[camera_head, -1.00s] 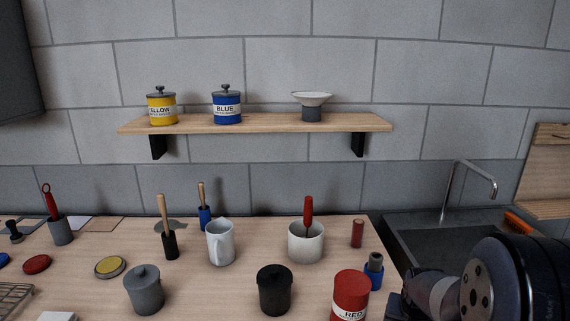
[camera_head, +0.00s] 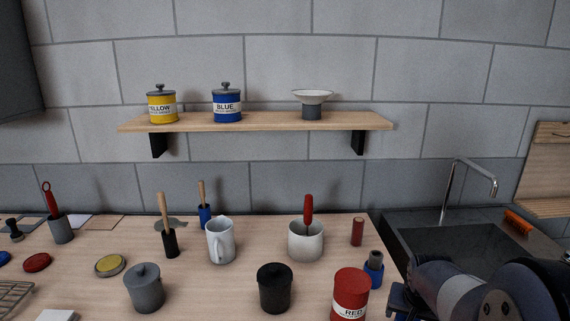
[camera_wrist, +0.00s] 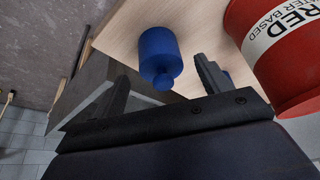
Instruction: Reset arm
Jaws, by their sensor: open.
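My arm shows at the lower right of the head view, over the sink side of the counter. In the wrist view my gripper (camera_wrist: 161,70) is open, its two dark fingers apart. A blue cylinder with a small round knob (camera_wrist: 158,50) shows beyond and between the fingers. I see no finger touching it. The red tin (camera_head: 350,293) stands on the counter left of my arm, and it fills the upper right of the wrist view (camera_wrist: 285,50). A blue holder with a grey piece (camera_head: 373,270) stands just behind the red tin.
The counter (camera_head: 205,290) holds a black pot (camera_head: 275,288), a grey pot (camera_head: 144,288), a white jug (camera_head: 221,241) and a white crock (camera_head: 305,241). The sink (camera_head: 440,240) lies to the right. A shelf (camera_head: 270,122) with yellow and blue tins hangs above.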

